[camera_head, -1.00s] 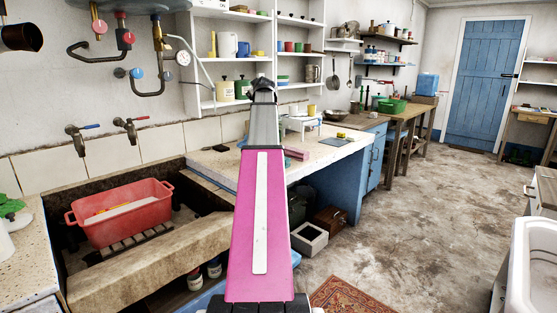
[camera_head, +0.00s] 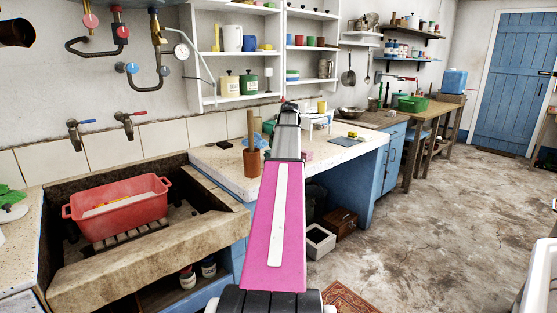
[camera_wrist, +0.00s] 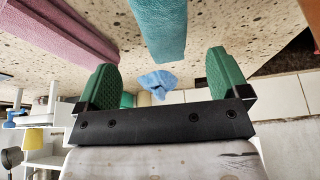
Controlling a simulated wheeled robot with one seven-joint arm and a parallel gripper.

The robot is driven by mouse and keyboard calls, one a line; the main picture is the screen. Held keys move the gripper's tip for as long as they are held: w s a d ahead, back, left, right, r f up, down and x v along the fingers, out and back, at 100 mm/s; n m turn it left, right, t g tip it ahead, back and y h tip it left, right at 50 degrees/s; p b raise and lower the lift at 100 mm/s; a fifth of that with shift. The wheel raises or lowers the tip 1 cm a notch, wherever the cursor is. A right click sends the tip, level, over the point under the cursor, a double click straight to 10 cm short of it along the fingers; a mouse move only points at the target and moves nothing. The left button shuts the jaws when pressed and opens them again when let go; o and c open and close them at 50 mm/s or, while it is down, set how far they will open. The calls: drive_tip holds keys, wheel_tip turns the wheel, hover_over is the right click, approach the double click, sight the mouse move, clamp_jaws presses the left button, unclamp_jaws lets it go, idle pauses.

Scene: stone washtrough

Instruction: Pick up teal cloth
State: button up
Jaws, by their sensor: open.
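The teal cloth (camera_wrist: 160,28) shows in the wrist view as a smooth, bar-like shape on the speckled worktop, cut off by the top edge. It lies beyond the fingertips, roughly in line with the gap between them. My gripper (camera_wrist: 161,64) is open, with two green ribbed fingers and nothing between them that I can see held. In the head view my pink arm reaches over the worktop (camera_head: 350,147) and hides the teal cloth.
A pink cloth (camera_wrist: 72,28) lies left of the teal one. A crumpled blue cloth (camera_wrist: 157,80) is on the worktop. A brown pot with a wooden handle (camera_head: 252,162) stands left of my arm. A red basin (camera_head: 118,207) sits in the stone trough (camera_head: 150,265).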

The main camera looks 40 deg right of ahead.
drive_tip(key=x, duration=0.3)
drive_tip(key=shift+f, duration=0.15)
drive_tip(key=shift+s+a+x, duration=0.15)
drive_tip(key=shift+x, duration=1.15)
drive_tip(key=shift+s+a+x, duration=0.15)
drive_tip(key=shift+x, duration=1.2)
drive_tip(key=c, duration=1.1)
